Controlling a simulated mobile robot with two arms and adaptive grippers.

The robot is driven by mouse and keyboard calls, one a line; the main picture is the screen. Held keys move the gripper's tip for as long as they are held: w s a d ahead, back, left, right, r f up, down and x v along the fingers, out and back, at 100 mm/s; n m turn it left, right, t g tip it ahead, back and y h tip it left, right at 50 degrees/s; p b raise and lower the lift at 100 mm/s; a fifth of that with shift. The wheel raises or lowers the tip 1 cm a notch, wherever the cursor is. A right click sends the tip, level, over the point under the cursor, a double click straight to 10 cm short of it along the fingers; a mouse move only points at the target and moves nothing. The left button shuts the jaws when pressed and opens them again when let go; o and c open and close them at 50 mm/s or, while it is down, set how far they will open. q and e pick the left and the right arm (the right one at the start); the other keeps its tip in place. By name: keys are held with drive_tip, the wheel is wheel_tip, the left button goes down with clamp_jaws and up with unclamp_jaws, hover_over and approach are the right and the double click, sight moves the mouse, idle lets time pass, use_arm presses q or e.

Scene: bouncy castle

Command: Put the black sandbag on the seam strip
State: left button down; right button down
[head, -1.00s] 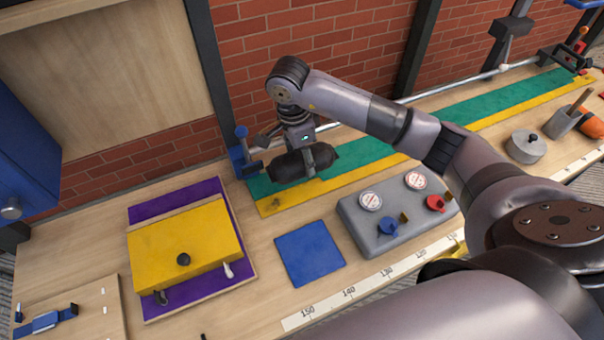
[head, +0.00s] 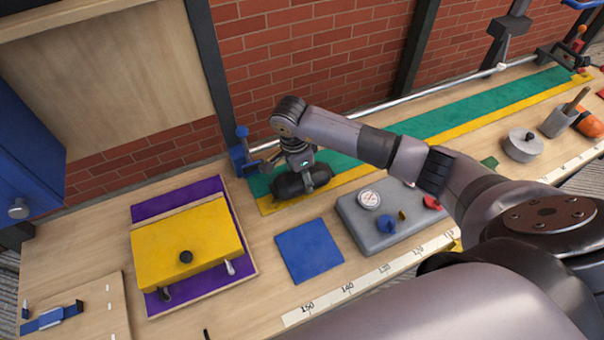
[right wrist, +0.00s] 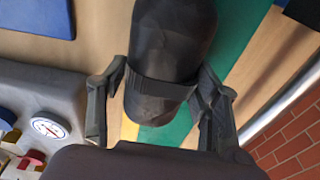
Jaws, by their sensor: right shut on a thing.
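The black sandbag (head: 289,187) is a dark rounded roll at the left end of the seam strip, a long green and yellow band (head: 444,121) along the back of the bench. My right gripper (head: 309,181) is shut on the sandbag from above. In the right wrist view the sandbag (right wrist: 168,50) lies between the two fingers of my gripper (right wrist: 158,95), with a band around it. The sandbag is low over the strip; I cannot tell whether it touches. My left gripper is not in view.
A blue clamp (head: 242,155) stands just left of the sandbag. A blue square (head: 309,251) and a grey gauge box (head: 372,229) lie in front. A yellow block (head: 190,240) on a purple board is at the left. A metal rail (head: 430,99) runs behind the strip.

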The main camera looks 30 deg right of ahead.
sight(297, 176)
drive_tip(key=c, duration=0.5)
unclamp_jaws()
drive_tip(key=shift+r, duration=0.4)
drive_tip(key=r+b, duration=0.1)
drive_tip(key=r, duration=0.2)
drive_tip(key=a+r+b, duration=0.1)
drive_tip(key=r, duration=0.3)
drive_tip(key=r+b, duration=0.1)
drive_tip(key=r, duration=0.3)
drive_tip(key=shift+a+r, duration=0.15)
drive_tip(key=shift+a, duration=0.1)
